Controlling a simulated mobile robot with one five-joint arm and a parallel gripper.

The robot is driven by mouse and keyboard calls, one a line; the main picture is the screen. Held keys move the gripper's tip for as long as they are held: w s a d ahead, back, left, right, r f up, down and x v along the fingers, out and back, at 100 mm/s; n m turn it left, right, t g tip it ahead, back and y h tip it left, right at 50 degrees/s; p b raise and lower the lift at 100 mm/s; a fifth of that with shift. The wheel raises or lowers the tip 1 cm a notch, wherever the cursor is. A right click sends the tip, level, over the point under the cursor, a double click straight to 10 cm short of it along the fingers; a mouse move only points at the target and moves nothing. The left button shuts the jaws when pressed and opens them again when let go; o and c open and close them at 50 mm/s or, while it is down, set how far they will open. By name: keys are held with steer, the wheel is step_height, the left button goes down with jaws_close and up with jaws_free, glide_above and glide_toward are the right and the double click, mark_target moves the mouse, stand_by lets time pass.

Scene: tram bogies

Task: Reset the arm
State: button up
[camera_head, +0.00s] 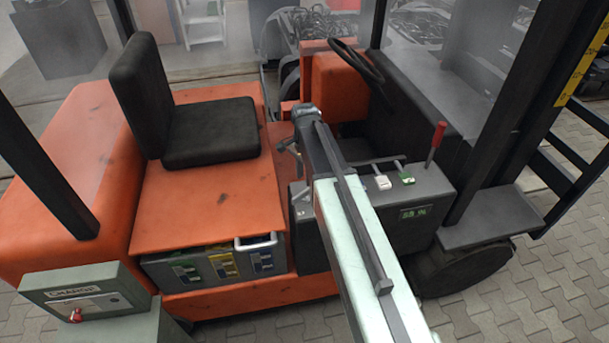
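My arm (365,250) reaches from the bottom middle, pale green and dark grey, up and away over the side of an orange forklift. Its far end is in front of the footwell, between the black seat (210,132) and the grey control panel (425,205). My gripper (284,150) seems to be the small dark part at that end, pointing left. It is small and partly merged with the dark background, so its fingers do not show clearly. I see nothing held in it.
A steering wheel (357,62) is behind. Batteries (220,265) sit below the seat. A charge box (85,298) stands at lower left. Paving (520,290) is clear at lower right.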

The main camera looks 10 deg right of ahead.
steer(key=s+f+n+b, duration=0.4)
steer(key=s+n, duration=0.2)
steer(key=s, duration=0.1)
steer(key=s+f+n+b, duration=0.4)
steer(key=s+n, duration=0.2)
steer(key=s, duration=0.2)
steer(key=shift+d+f+b, duration=0.2)
steer(key=shift+f+b, duration=0.15)
steer(key=shift+s, duration=0.1)
